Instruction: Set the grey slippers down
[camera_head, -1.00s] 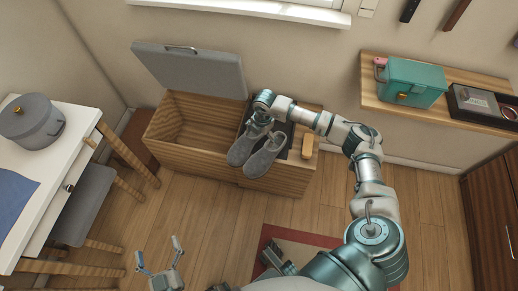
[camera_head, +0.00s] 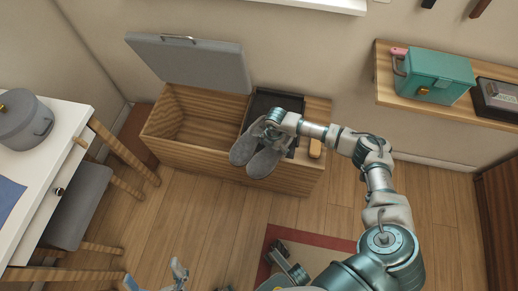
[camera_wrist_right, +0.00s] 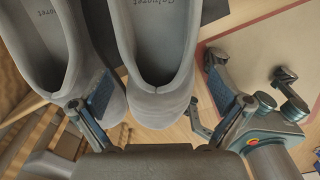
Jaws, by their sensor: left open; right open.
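The two grey slippers (camera_head: 258,155) sit side by side at the front of the wooden bench, toes towards me. My right gripper (camera_head: 272,130) is over them in the head view and hides part of their heel ends. In the right wrist view the slippers (camera_wrist_right: 155,95) fill the top left. There the open fingers of my right gripper (camera_wrist_right: 165,100) stand on either side of one slipper's toe, and one finger overlaps the other slipper. Whether they touch I cannot tell. My left gripper (camera_head: 155,278) is open and empty at the bottom edge, away from the slippers.
The bench (camera_head: 215,165) has an open, empty compartment with its grey lid (camera_head: 190,63) raised. A dark tray (camera_head: 272,103) lies on the bench behind the slippers, with a tan brush-like item (camera_head: 315,148) to the right. A table and chair stand left.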

